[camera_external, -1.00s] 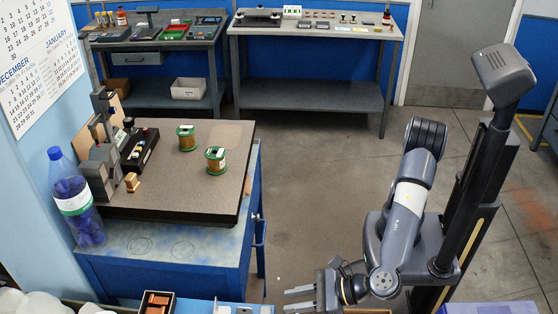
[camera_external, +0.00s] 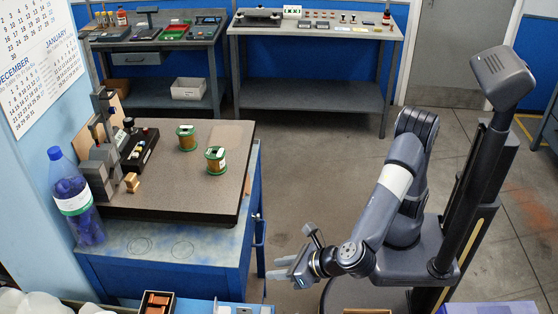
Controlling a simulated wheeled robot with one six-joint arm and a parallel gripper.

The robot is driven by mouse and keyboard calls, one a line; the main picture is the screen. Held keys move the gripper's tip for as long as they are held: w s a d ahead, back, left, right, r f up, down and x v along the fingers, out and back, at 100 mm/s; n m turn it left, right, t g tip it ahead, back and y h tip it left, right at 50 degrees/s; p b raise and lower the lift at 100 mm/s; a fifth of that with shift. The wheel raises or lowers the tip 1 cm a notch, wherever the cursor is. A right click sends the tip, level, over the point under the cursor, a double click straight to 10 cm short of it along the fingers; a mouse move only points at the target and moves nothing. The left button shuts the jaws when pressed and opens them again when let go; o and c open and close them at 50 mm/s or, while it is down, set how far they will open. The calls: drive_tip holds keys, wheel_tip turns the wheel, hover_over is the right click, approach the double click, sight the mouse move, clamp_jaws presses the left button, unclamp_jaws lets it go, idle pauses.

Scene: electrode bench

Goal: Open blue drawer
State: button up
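The blue drawer is in the blue cabinet (camera_external: 190,278) on the left. My gripper (camera_external: 280,268) is in front of that side, to the right of and below the handle in the picture. Its two fingers point left toward the cabinet, with a gap between them, and nothing shows between them. I cannot tell how far the fingertips are from the cabinet face. The drawer looks shut, though its front is hard to see from this angle.
A dark-edged granite plate (camera_external: 215,205) with two green-ended spools lies on the cabinet. A blue bottle (camera_external: 75,198) stands at its left. A tray of copper blocks (camera_external: 157,304) is at the front. The floor (camera_external: 325,190) right of the cabinet is clear.

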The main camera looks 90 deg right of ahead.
drive_tip(key=s+d+f+m+g+y+b, duration=0.15)
drive_tip(key=d+f+m+g+y, duration=0.3)
drive_tip(key=d+m+g, duration=0.55)
drive_tip(key=s+d+f+m+g+y+b, duration=0.1)
drive_tip(key=s+d+f+m+g+y, duration=0.3)
drive_tip(key=d+m, duration=1.05)
drive_tip(key=w+d+r+m+t+y, duration=0.4)
drive_tip(key=d+r+m+t+y, duration=0.15)
drive_tip(key=d+m, duration=0.2)
drive_tip(key=w+d+r+m+t+y, duration=0.4)
drive_tip(key=w+d+r+m+y, duration=0.15)
drive_tip(key=d+r, duration=0.2)
approach(264, 229)
drive_tip(key=shift+h, duration=0.25)
drive_tip(key=x, duration=1)
